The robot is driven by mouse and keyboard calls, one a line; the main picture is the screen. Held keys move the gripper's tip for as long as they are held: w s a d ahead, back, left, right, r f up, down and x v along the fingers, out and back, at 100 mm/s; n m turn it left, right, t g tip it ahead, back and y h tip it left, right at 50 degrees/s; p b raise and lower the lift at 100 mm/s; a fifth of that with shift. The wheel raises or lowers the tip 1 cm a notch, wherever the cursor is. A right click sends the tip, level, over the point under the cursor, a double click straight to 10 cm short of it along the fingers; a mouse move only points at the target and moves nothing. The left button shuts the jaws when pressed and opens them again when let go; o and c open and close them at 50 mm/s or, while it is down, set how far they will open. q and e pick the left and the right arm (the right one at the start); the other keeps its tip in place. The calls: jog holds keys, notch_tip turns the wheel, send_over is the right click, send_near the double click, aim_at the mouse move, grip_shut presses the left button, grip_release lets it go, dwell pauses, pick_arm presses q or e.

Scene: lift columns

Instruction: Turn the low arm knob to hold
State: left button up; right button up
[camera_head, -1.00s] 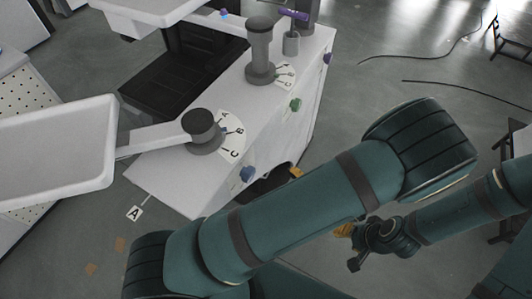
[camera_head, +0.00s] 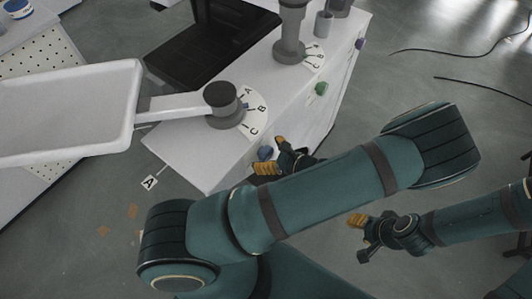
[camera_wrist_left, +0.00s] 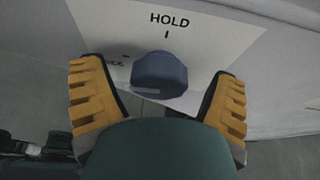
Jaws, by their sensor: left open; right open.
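The blue low arm knob (camera_head: 265,153) sits on the side face of the white lift column cabinet (camera_head: 225,173). In the left wrist view the knob (camera_wrist_left: 160,75) lies below the word HOLD and its tick on a white label (camera_wrist_left: 205,40). A second word, partly hidden and ending in "EE", is at its left. I cannot tell clearly which mark the knob points to. My left gripper (camera_head: 273,157) is open at the knob, with one finger on each side of it and gaps visible. My right gripper (camera_head: 360,237) is open and empty, away from the cabinet.
A low arm with a white tray (camera_head: 65,110) reaches left from a grey pivot (camera_head: 223,100) with an A-B-C dial. A taller post (camera_head: 290,35) stands behind it. A green knob (camera_head: 321,89) and another blue knob (camera_head: 360,43) are farther along the side face.

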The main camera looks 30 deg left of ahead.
pick_arm(q)
jog(key=shift+a+f, duration=0.15)
jog(key=shift+a, duration=0.2)
jog(key=shift+c, duration=0.4)
jog(key=c, duration=1.1)
